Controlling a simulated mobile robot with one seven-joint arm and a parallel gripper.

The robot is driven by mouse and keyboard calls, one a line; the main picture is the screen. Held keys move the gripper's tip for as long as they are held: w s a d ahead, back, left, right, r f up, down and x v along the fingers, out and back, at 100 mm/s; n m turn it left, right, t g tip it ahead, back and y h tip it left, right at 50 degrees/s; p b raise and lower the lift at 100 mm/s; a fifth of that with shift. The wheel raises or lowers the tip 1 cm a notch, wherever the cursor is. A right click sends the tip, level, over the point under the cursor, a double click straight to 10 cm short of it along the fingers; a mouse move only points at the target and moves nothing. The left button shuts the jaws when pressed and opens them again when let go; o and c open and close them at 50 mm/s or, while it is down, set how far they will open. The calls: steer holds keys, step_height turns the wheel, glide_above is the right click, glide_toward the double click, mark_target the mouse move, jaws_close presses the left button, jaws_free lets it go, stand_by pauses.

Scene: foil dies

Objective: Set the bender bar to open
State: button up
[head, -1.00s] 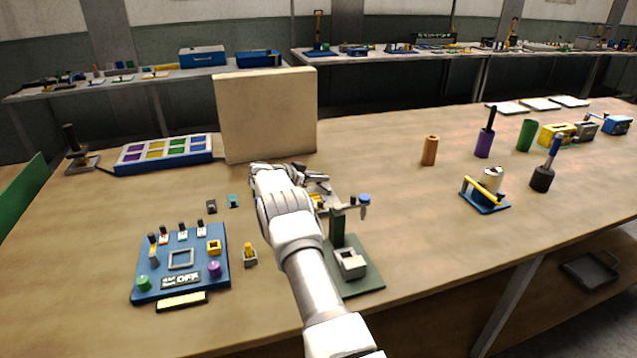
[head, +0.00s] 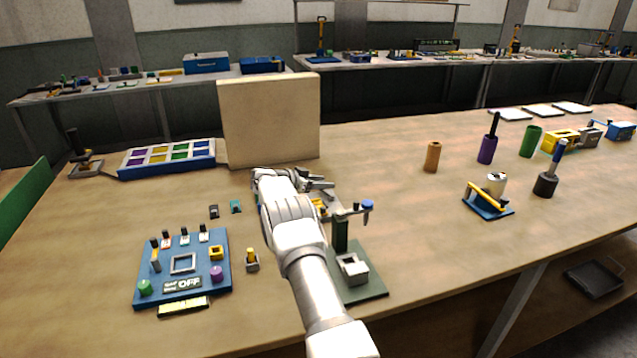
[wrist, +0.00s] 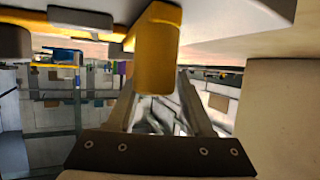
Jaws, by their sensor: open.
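My gripper (head: 322,187) is open, in front of the cream upright panel and behind the green press stand. A small yellow part (head: 318,204) shows beside it, mostly hidden by my arm. In the wrist view a yellow bar (wrist: 157,52) hangs close in front of the camera, between the two spread fingers of my gripper (wrist: 160,100); I cannot tell whether they touch it. I cannot tell for certain that this is the bender bar. Another yellow bar (head: 485,194) lies slanted across a blue base (head: 490,211) with a silver cylinder, well to the right.
The green press stand (head: 365,285) is right beside my forearm. The cream panel (head: 268,120) stands behind my gripper. A blue control board (head: 205,280) reading OFF lies at left. An orange cylinder (head: 432,157) stands at right, with clear table between.

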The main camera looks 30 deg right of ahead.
steer(key=p+v, duration=0.1)
steer(key=v, duration=1.6)
steer(key=shift+a, duration=0.15)
steer(key=shift+r, duration=0.1)
